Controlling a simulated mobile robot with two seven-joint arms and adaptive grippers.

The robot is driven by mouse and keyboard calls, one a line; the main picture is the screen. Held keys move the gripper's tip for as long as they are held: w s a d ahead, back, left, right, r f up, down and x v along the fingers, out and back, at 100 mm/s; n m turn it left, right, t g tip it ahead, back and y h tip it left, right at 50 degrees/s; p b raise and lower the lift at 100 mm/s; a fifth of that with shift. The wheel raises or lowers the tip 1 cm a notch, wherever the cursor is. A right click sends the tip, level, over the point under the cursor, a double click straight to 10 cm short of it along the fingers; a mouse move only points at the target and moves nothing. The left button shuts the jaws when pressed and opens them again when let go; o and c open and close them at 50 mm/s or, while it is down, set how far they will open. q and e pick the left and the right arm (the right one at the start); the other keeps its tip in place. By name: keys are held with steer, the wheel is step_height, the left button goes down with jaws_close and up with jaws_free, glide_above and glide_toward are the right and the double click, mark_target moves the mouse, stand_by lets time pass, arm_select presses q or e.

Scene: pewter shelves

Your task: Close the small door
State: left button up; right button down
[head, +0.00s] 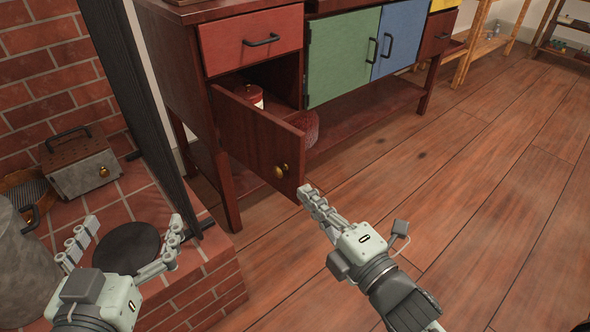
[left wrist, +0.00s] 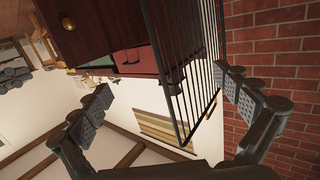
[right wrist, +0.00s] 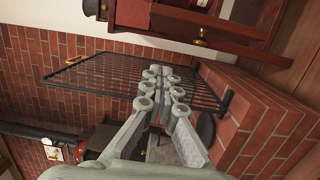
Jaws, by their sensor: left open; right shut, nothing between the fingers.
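The small door (head: 258,140) is a dark red-brown wooden panel with a brass knob (head: 282,170). It stands swung out from the cabinet, below the red drawer (head: 252,40), with its compartment exposed. The door also shows at the upper left of the left wrist view (left wrist: 95,32). My right gripper (head: 306,190) is shut and empty, with its tips close to the door's lower free edge; I cannot tell whether they touch. Its closed fingers fill the middle of the right wrist view (right wrist: 160,75). My left gripper (head: 124,238) is open and empty above the brick ledge, away from the door.
A red canister (head: 249,95) stands inside the compartment. Green (head: 342,58) and blue (head: 402,38) doors are closed to the right. A black fire screen (head: 138,95) stands left of the cabinet. The brick ledge holds a metal box (head: 82,172). The wooden floor (head: 470,190) at right is clear.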

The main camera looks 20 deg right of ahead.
mark_target(299, 159)
arm_select(q)
steer(key=shift+s+d+r+t+h, duration=0.2)
steer(key=shift+d+r+t+h, duration=0.15)
steer(key=shift+r, duration=0.4)
arm_select(e)
steer(key=shift+w+d+f, duration=0.1)
steer(key=shift+w+d, duration=0.2)
steer(key=shift+w, duration=1.55)
steer(key=shift+w+d+f, duration=0.1)
steer(key=shift+w+d, duration=0.2)
steer(key=shift+w, duration=1.55)
steer(key=shift+w+d+f, duration=0.1)
steer(key=shift+w+d, duration=0.2)
steer(key=shift+w, duration=1.55)
steer(key=shift+d, duration=0.2)
